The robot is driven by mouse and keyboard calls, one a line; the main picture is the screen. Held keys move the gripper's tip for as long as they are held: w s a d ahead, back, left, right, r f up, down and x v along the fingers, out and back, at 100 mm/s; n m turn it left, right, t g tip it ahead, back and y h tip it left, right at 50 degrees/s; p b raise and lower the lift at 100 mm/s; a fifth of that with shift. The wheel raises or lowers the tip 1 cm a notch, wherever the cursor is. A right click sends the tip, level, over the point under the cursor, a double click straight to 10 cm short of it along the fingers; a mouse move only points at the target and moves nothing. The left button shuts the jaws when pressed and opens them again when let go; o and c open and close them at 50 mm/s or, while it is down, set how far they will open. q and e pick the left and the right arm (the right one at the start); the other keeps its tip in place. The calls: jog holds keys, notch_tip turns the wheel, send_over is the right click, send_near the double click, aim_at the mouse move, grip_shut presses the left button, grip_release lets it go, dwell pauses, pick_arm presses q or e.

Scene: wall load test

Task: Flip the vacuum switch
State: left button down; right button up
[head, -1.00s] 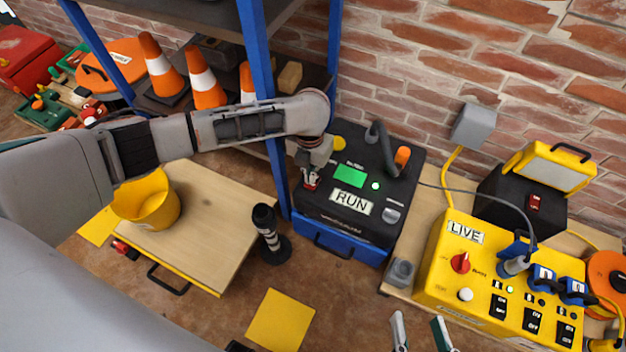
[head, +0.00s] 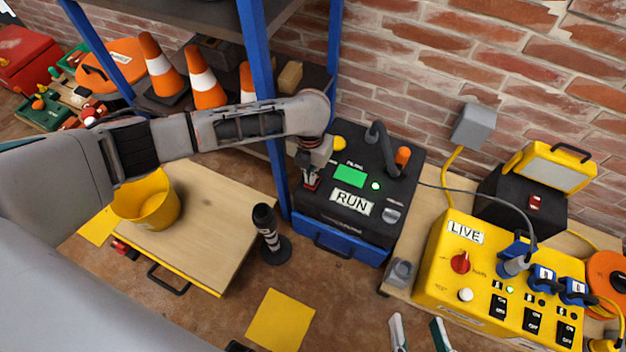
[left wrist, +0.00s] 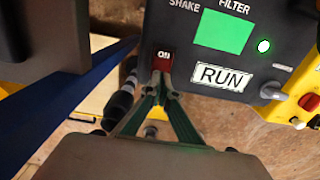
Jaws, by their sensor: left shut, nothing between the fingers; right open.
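The vacuum (head: 345,225) is a black box with a blue base, standing by the brick wall. Its top carries a lit green screen (head: 350,175), a small lit green lamp and a RUN label. In the left wrist view a red switch (left wrist: 163,61) marked ON sits at the panel's left, left of the green screen. My left gripper (head: 311,184) is shut and empty, pointing down at this switch; its fingertips (left wrist: 162,83) overlap the switch's lower edge, and I cannot tell whether they touch. My right gripper (head: 420,335) is open at the bottom edge, away from the vacuum.
A blue shelf post (head: 272,150) stands close left of the vacuum. A yellow LIVE power box (head: 440,262) with several switches stands to the right. A yellow bucket (head: 165,205) sits on a wooden-topped cabinet.

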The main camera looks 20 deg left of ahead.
pick_arm(q)
jog(key=shift+f+b, duration=0.3)
jog(key=shift+f, duration=0.6)
pick_arm(e)
jog(key=shift+s+f, duration=0.2)
jog(key=shift+f, duration=0.4)
pick_arm(q)
jog(key=shift+s+f, duration=0.1)
jog(key=shift+f, duration=0.5)
pick_arm(e)
jog(key=shift+s+f+g, duration=0.3)
jog(key=shift+s+f, duration=0.1)
jog(key=shift+f, duration=0.2)
pick_arm(q)
jog(key=shift+w+r+p, duration=0.2)
jog(key=shift+r+p, duration=0.6)
jog(key=shift+r, duration=1.05)
jog(key=shift+r+p, duration=1.15)
jog(key=shift+r, duration=0.8)
jog(key=shift+s+f, duration=0.1)
pick_arm(e)
jog(key=w+r+t, duration=0.2)
jog(key=w+r, duration=0.1)
jog(key=r, duration=0.6)
jog(key=shift+w, duration=0.4)
